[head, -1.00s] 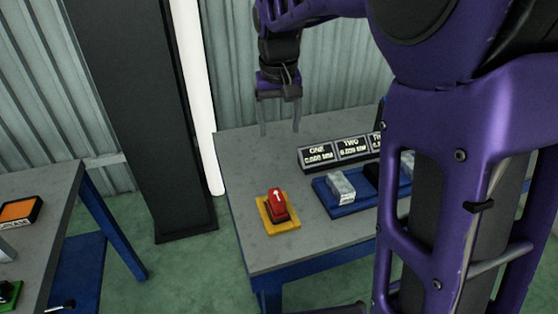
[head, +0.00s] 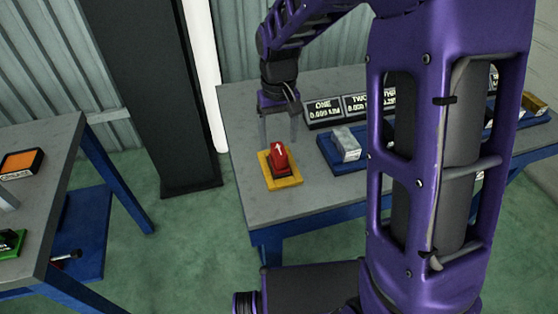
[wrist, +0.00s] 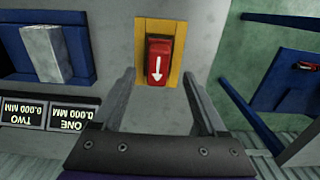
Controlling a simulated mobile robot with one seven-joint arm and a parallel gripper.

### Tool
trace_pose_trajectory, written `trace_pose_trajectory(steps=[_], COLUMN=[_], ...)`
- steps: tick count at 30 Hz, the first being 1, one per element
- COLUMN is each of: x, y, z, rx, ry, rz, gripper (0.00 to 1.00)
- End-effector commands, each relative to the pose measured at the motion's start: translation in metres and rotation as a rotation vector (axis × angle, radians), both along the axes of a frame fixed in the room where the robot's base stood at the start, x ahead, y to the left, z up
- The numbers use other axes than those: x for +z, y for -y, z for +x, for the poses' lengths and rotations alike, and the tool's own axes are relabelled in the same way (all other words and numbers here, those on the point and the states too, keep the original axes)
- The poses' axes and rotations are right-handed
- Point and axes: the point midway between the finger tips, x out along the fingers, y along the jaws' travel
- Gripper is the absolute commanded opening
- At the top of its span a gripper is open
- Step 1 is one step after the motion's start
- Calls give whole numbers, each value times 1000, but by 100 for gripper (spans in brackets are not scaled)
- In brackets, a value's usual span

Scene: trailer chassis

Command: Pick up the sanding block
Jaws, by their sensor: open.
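A red block with a white arrow (head: 281,157), which I take for the sanding block, sits on a yellow base (head: 292,181) near the left end of the grey bench. In the wrist view the red block (wrist: 158,62) lies ahead, between the lines of the two fingers, on its yellow base (wrist: 180,35). My gripper (head: 279,138) is open and empty, pointing down just behind and above the block. I cannot tell the exact height of its tips over the bench.
A blue tray with a pale grey block (head: 346,143) stands to the right. Dark number displays (head: 324,111) stand behind it. A second bench (head: 45,160) is at left, with a gap between. A black post (head: 150,90) stands behind that gap. My arm hides part of the bench.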

Motion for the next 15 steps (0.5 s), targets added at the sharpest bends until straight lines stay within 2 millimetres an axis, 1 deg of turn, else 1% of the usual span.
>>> trace_pose_trajectory(steps=[5, 8, 12, 15], x=[-9, -21, -43, -54], y=[0, 1, 2, 2], z=[1, 2, 5, 5], rx=[0, -1, 0, 0], ry=[-1, -2, -3, -2], rz=[0, 0, -1, -1], gripper=[75, 75, 75, 75])
